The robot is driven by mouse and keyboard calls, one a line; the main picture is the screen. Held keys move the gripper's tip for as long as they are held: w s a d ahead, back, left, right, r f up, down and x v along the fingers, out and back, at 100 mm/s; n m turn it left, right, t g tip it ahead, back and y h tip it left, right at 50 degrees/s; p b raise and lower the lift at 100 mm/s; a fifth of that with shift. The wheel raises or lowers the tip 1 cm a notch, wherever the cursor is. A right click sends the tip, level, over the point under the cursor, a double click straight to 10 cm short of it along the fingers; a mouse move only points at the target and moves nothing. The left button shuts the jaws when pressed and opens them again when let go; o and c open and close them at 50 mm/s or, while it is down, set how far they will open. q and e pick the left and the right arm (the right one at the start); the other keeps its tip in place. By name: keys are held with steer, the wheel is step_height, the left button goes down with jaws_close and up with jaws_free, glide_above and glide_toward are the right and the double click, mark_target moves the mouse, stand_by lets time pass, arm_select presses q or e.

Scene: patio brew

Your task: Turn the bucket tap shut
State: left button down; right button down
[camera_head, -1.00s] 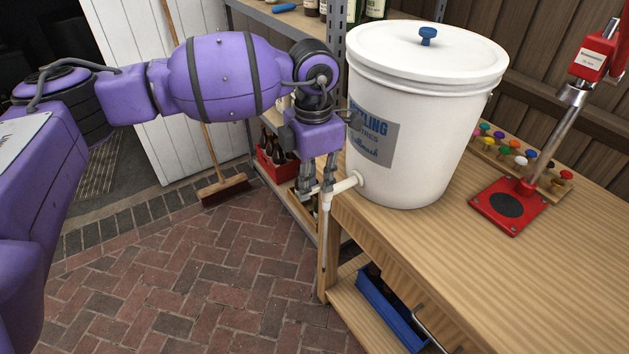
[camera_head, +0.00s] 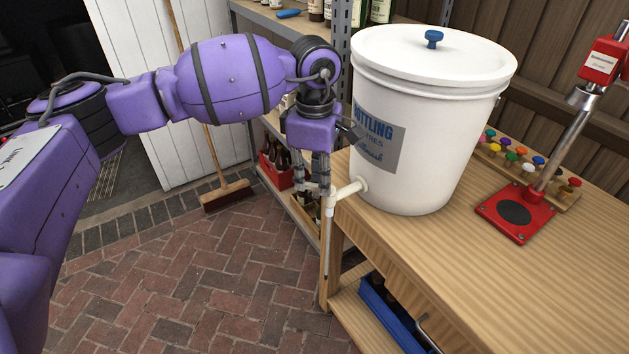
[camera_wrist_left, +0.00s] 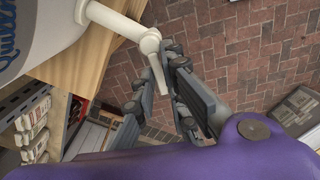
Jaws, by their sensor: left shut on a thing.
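The white bottling bucket (camera_head: 415,165) stands upright on the wooden bench, its lid on. Its cream tap (camera_head: 348,190) sticks out low on the left side over the bench edge, with a thin tube hanging down. In the left wrist view the tap (camera_wrist_left: 148,42) shows its spout body and a short lever (camera_wrist_left: 158,75). My left gripper (camera_head: 312,188) points down at the tap's outer end. In the wrist view its fingers (camera_wrist_left: 160,92) are on either side of the lever and shut on it. My right gripper is not in view.
A red bottle capper (camera_head: 515,213) and a rack of coloured caps (camera_head: 530,165) stand right of the bucket on the bench (camera_head: 470,270). Metal shelves with bottles are behind. A blue crate (camera_head: 385,310) sits below. A broom (camera_head: 225,192) leans behind my arm.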

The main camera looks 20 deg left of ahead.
arm_select(q)
steer(key=w+m, duration=0.1)
steer(key=m, duration=0.1)
steer(key=w+m+b, duration=0.1)
steer(key=m, duration=0.5)
steer(key=shift+w+d+r+b, duration=0.3)
steer(key=shift+w+b, duration=0.1)
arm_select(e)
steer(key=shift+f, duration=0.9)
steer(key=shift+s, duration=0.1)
arm_select(q)
steer(key=shift+d, duration=0.1)
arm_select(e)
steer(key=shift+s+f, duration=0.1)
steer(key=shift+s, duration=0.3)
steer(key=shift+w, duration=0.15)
